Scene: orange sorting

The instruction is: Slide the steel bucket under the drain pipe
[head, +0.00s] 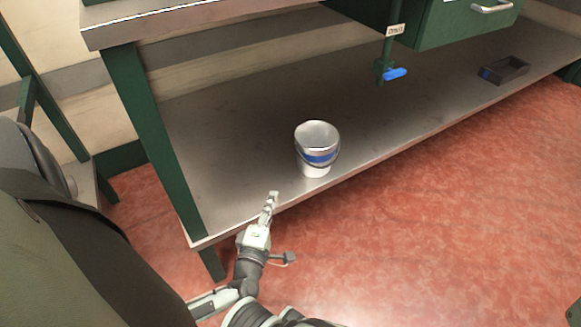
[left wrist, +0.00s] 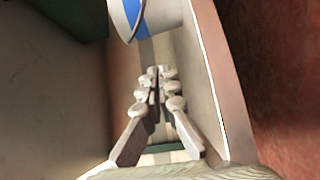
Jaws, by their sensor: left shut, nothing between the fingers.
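The steel bucket (head: 318,150) with a blue band stands upright on the lower steel shelf, near its front edge. Part of it shows at the top of the left wrist view (left wrist: 160,14). The green drain pipe (head: 386,50) comes down farther right and back, with a blue valve handle (head: 396,73) and a small white label (head: 395,30). My left gripper (head: 272,197) is at the shelf's front edge, left of and nearer than the bucket. Its fingers (left wrist: 158,80) are shut with nothing between them, apart from the bucket. My right gripper is not in view.
The lower shelf (head: 240,130) is clear between bucket and pipe. A dark open tray (head: 504,70) lies on it at the far right. A green table leg (head: 152,140) stands left of the bucket. A green drawer cabinet (head: 465,22) hangs above right. The red floor (head: 450,200) is free.

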